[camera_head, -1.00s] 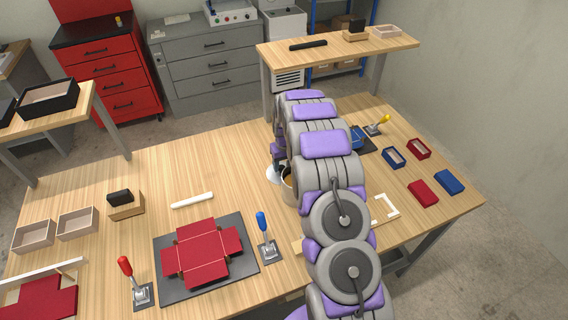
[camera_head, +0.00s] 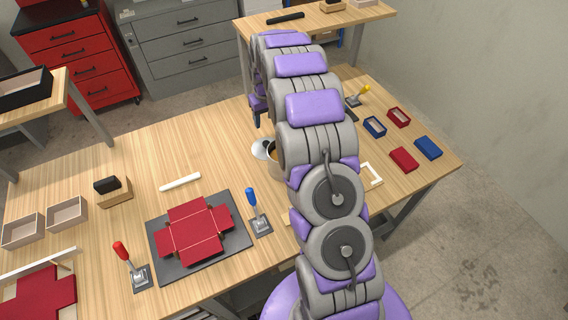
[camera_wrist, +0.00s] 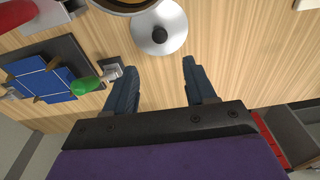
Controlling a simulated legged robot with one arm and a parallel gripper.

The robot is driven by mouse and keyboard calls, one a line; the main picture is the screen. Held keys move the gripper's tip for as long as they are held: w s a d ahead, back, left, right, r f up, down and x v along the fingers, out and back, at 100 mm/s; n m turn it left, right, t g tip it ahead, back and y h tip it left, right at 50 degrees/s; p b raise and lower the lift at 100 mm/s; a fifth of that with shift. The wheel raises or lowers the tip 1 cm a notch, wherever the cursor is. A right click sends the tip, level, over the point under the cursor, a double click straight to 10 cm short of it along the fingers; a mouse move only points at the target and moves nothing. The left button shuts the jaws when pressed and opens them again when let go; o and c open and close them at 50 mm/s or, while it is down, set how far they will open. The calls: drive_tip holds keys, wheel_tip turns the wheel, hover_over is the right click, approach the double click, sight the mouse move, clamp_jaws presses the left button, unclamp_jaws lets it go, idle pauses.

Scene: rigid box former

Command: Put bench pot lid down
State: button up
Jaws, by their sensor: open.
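The pot lid (camera_wrist: 160,28) is a round silver disc with a dark knob. In the wrist view it lies on the wooden bench beside the pot (camera_wrist: 124,4), close to its rim. In the head view the lid (camera_head: 262,149) shows left of the pot (camera_head: 274,160), which my arm partly hides. My gripper (camera_wrist: 156,66) is open and empty in the wrist view, with bare bench between its fingers and the lid apart from them. In the head view its fingers (camera_head: 257,108) show at the far end of my arm, above the bench.
A blue box blank (camera_wrist: 45,82) on a dark plate and a green-handled lever (camera_wrist: 88,84) are left of the gripper in the wrist view. In the head view a blue-handled lever (camera_head: 254,205) and red blank (camera_head: 196,232) stand nearer. Bench left of the lid is clear.

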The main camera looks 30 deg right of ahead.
drive_tip(key=s+a+r+g, duration=0.1)
drive_tip(key=s+a+r, duration=0.5)
drive_tip(key=s, duration=0.4)
drive_tip(key=s+a+r, duration=0.3)
drive_tip(key=s+r, duration=0.5)
drive_tip(key=s, duration=0.2)
drive_tip(key=s+a+r+g, duration=0.1)
drive_tip(key=s+a, duration=0.1)
drive_tip(key=s, duration=1.1)
drive_tip(key=s+a, duration=0.2)
drive_tip(key=s, duration=1.2)
drive_tip(key=shift+s+a+r+g, duration=0.15)
drive_tip(key=shift+s+r+g, duration=0.1)
drive_tip(key=shift+r+g, duration=0.15)
